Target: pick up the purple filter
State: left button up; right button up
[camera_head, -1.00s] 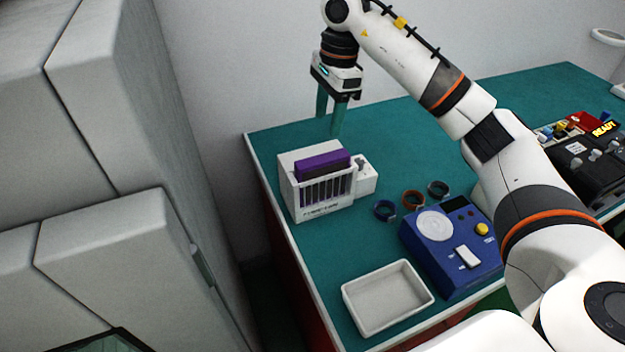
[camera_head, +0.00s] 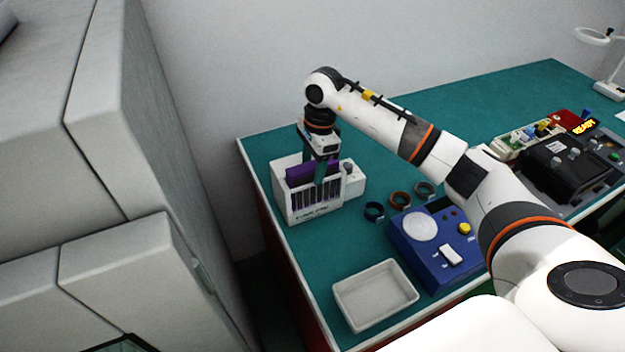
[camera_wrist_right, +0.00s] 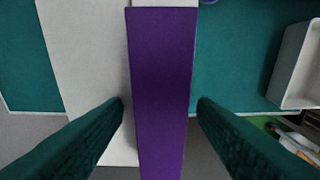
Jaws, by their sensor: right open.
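The purple filter (camera_head: 299,174) stands upright in the slotted white rack (camera_head: 282,197) at the left end of the table. In the right wrist view the purple filter (camera_wrist_right: 161,88) is a long bar running down the middle. My right gripper (camera_head: 320,176) is lowered over the rack, fingers pointing down. In the wrist view its two green fingertips (camera_wrist_right: 160,108) are open, one on each side of the filter. A narrow gap shows on both sides, so it is not gripped. My left gripper is out of view.
A white tray (camera_head: 343,302) lies at the table's front edge, beside a blue device (camera_head: 432,268) with a round plate. Grey cabinets stand at left.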

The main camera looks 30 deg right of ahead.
grip_shut()
jog(key=shift+r, duration=0.2)
